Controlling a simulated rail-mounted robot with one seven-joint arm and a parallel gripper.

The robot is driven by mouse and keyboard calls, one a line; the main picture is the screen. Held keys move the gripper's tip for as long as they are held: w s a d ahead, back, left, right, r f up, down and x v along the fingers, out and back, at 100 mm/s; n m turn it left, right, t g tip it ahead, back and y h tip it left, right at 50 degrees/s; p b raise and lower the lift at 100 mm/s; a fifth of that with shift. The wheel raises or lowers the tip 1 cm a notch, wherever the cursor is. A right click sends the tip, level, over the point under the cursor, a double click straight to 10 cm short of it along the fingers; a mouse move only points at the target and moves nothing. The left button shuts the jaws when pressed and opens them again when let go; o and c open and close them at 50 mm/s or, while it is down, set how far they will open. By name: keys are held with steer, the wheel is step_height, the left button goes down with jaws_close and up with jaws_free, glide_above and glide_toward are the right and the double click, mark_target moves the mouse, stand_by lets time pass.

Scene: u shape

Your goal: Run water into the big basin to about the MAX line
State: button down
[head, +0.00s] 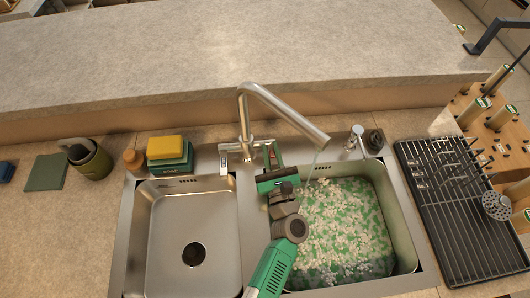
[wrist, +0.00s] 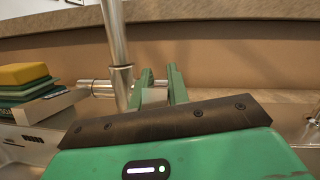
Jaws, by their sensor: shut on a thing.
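The silver tap (head: 244,120) stands behind the two basins, with its spout (head: 290,115) swung over the big right basin (head: 407,235). A thin, clear stream of water (head: 315,158) falls from the spout's end. A green cloth with white flowers (head: 345,225) covers most of the basin floor; the water level and a MAX line cannot be made out. My gripper (head: 270,153) is at the right side of the tap's base. In the wrist view my gripper (wrist: 160,88) has its green fingers shut on the silver tap handle (wrist: 154,97), beside the tap column (wrist: 117,45).
The smaller left basin (head: 194,215) is empty, with a dark drain. Yellow and green sponges (head: 166,150) sit behind it. A soap dispenser (head: 355,135) stands behind the big basin. A black drying rack (head: 455,205) lies to the right. A raised counter runs along the back.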

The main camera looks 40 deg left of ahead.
steer(key=c, duration=1.3)
jaws_free()
steer(key=shift+c, duration=0.2)
